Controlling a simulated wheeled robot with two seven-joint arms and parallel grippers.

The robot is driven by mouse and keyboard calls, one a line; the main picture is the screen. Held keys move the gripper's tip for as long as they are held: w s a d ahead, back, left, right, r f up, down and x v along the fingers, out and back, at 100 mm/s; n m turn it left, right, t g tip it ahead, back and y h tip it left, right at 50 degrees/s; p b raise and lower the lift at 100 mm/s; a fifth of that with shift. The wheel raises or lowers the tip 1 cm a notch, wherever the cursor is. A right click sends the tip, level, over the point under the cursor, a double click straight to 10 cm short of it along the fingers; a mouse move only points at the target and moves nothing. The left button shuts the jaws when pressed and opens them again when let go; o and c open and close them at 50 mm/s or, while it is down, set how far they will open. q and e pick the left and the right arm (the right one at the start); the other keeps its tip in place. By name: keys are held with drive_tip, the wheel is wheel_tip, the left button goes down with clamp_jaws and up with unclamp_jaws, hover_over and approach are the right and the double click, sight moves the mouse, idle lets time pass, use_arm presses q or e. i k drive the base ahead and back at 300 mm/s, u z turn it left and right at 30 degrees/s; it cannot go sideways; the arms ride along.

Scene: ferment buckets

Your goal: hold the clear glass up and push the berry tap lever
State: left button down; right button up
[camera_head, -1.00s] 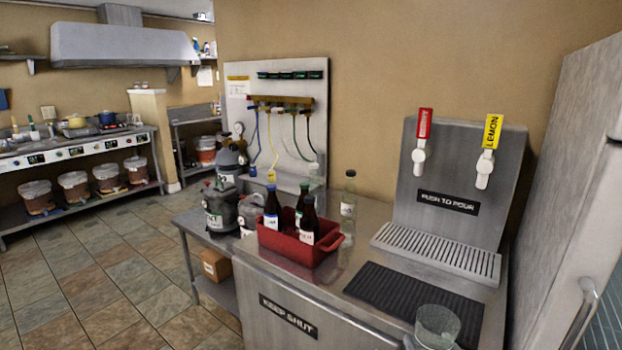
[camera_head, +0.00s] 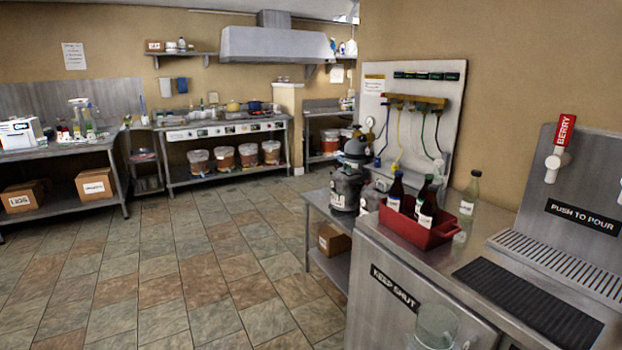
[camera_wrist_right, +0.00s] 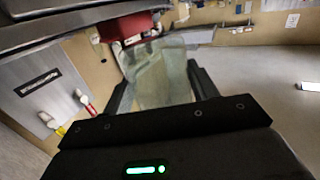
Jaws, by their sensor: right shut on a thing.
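The clear glass (camera_head: 436,322) is at the bottom edge of the head view, in front of the counter's cabinet. My right gripper (camera_head: 438,344) is shut on it; only small parts of the fingers show there. In the right wrist view the glass (camera_wrist_right: 160,72) sits between the two dark fingers (camera_wrist_right: 160,90). The red berry tap lever (camera_head: 565,130) stands upright on the steel dispenser (camera_head: 588,180) at the right, apart from the glass. It also shows in the right wrist view (camera_wrist_right: 88,104). My left gripper is not in view.
A black ribbed mat (camera_head: 528,303) lies on the counter before the drip grate (camera_head: 560,262). A red crate (camera_head: 405,228) holds dark bottles; a clear bottle (camera_head: 470,198) stands beside it. The tiled floor (camera_head: 220,265) at left is open.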

sight(566, 123)
drive_tip(key=u, duration=0.6)
drive_tip(key=k, duration=0.85)
drive_tip(key=u, duration=0.25)
drive_tip(key=i, duration=1.25)
drive_tip(key=z, duration=1.25)
drive_tip(key=i, duration=1.2)
drive_tip(key=z, duration=1.4)
drive_tip(key=i, duration=0.25)
drive_tip(key=z, duration=0.2)
